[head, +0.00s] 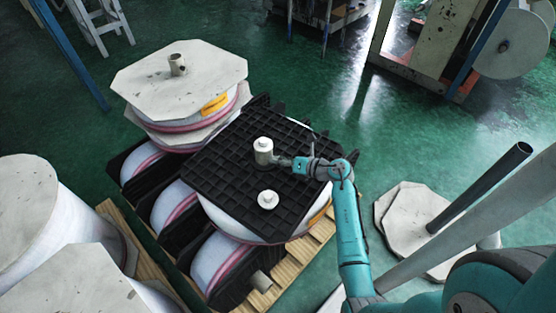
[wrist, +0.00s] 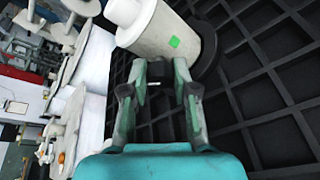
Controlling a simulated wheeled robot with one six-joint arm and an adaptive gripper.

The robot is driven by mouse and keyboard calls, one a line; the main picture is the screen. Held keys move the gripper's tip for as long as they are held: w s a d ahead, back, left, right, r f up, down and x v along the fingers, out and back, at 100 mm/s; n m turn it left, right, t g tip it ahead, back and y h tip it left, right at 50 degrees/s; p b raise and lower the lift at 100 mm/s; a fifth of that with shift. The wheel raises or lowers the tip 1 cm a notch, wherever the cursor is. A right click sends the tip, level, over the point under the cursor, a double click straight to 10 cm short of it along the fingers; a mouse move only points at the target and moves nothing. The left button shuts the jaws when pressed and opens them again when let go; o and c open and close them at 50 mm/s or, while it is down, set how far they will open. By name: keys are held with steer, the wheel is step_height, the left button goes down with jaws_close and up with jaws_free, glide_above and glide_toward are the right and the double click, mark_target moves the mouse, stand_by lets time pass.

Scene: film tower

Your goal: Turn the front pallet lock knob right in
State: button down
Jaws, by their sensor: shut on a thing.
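A tall, pale pallet lock knob (head: 263,146) stands upright on the black gridded pallet (head: 225,152). A second, lower pale knob (head: 268,200) sits nearer the robot on the same pallet. My gripper (head: 284,162) reaches in from the right, low against the side of the tall knob. In the wrist view the tall knob (wrist: 152,28) shows as a pale cylinder with a green mark and a dark base.
The pallet lies on white rolls over a wooden pallet (head: 293,262). A stack with a pale board (head: 180,82) stands behind left, and large white rolls (head: 60,215) stand left. Pale boards (head: 408,212) with a dark tube lie right. Green floor is free behind.

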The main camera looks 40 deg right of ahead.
steer(key=m+t+y, duration=0.1)
steer(key=m, duration=0.2)
steer(key=shift+d+f+y, duration=0.1)
steer(key=shift+f+y, duration=0.05)
steer(key=shift+y, duration=0.25)
steer(key=shift+f+m+t+y, duration=0.1)
steer(key=shift+m+t+y, duration=0.35)
steer(key=shift+m, duration=1.35)
steer(key=c, duration=0.9)
jaws_free()
steer(key=shift+d, duration=0.1)
steer(key=v, duration=1.2)
steer(key=shift+f, duration=0.1)
